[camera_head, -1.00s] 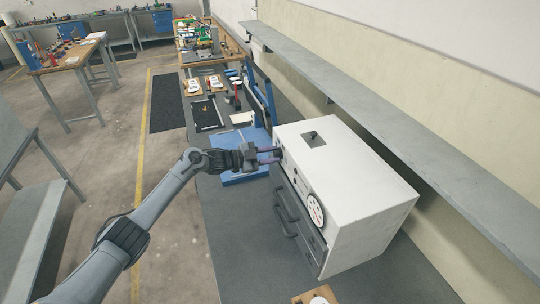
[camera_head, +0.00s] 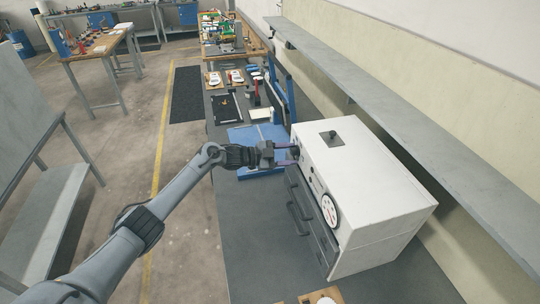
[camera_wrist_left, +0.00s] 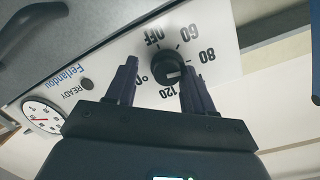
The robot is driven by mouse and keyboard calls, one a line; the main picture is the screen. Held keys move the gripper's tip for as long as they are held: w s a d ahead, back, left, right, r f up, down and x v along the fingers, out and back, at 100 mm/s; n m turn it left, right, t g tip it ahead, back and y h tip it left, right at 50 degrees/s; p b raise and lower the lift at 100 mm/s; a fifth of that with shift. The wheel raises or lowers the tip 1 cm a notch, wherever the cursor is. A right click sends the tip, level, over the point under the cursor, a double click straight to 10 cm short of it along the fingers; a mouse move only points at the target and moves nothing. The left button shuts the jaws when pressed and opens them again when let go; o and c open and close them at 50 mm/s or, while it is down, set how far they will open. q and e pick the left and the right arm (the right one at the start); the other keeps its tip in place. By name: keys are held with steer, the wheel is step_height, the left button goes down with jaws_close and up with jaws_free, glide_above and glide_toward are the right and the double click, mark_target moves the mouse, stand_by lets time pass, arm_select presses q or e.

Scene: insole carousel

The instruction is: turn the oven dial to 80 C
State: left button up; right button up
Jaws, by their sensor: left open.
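The white oven (camera_head: 365,185) stands on the bench with its front panel facing left. My left gripper (camera_head: 292,154) is at the far end of that panel, its fingers open. In the left wrist view the black oven dial (camera_wrist_left: 168,68) lies between the two fingers of the left gripper (camera_wrist_left: 160,64), with no clear contact. The labels around it, OFF, 60, 80 and 120, appear inverted. A short white mark shows on the dial; I cannot tell exactly which label it points at. In the head view the gripper mostly hides the dial. My right gripper is not in view.
A round white gauge (camera_head: 329,210) and dark handles (camera_head: 299,218) are on the oven front. A blue object (camera_head: 255,140) lies behind the gripper on the grey bench (camera_head: 245,240). A long shelf (camera_head: 400,100) runs along the wall. The bench's near left is clear.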

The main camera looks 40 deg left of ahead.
arm_select(q)
steer(key=shift+s+a+r, duration=0.25)
steer(key=shift+a+r, duration=0.15)
steer(key=shift+a, duration=0.3)
steer(key=shift+v, duration=1.25)
glide_toward(291, 150)
steer(key=shift+s+a+f, duration=0.15)
steer(key=shift+s+a, duration=0.05)
steer(key=shift+s, duration=0.4)
steer(key=shift+s+a+f, duration=0.15)
steer(key=shift+s+f, duration=0.05)
steer(key=shift+s, duration=0.35)
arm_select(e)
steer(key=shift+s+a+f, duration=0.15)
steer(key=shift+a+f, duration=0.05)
